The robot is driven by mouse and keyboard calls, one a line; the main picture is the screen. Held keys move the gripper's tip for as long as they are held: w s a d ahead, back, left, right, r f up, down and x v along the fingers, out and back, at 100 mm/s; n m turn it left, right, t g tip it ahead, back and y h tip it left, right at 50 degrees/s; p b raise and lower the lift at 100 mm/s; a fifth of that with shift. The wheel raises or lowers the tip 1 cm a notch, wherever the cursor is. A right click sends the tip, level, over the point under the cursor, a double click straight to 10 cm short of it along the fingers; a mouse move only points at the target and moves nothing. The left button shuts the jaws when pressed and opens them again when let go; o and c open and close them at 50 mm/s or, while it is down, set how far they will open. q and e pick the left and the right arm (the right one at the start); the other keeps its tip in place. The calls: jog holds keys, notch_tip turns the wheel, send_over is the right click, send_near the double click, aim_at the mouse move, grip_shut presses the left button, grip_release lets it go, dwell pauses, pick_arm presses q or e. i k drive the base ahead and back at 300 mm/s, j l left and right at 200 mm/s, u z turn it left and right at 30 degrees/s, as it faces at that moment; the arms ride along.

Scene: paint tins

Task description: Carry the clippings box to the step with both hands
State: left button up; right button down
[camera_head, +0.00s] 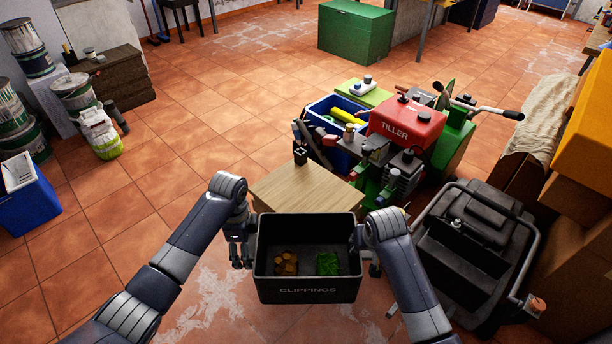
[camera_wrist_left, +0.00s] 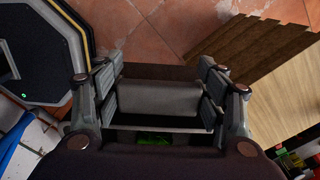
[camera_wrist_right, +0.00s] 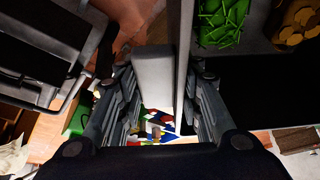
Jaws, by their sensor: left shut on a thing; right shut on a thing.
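The black clippings box (camera_head: 306,292), lettered CLIPPINGS, is at the bottom middle of the head view. It holds orange-brown round pieces (camera_head: 286,263) and green clippings (camera_head: 328,264). My left gripper (camera_head: 241,247) is shut on its left side, with a grey part of the box (camera_wrist_left: 160,98) between the fingers in the left wrist view. My right gripper (camera_head: 373,262) is shut on its right side, with a grey part (camera_wrist_right: 153,75) between the fingers. A block with a pale wooden top (camera_head: 305,186), possibly the step, lies just beyond the box. The box hides its near edge.
A red tiller (camera_head: 405,122) and a blue crate (camera_head: 338,150) stand behind the wooden top. A black wheeled machine (camera_head: 470,245) is close to my right arm. Paint tins (camera_head: 74,92) and a blue box (camera_head: 28,205) stand at left. Tiled floor left of the wooden top is clear.

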aim_at(306, 199)
jog(key=i, duration=1.1)
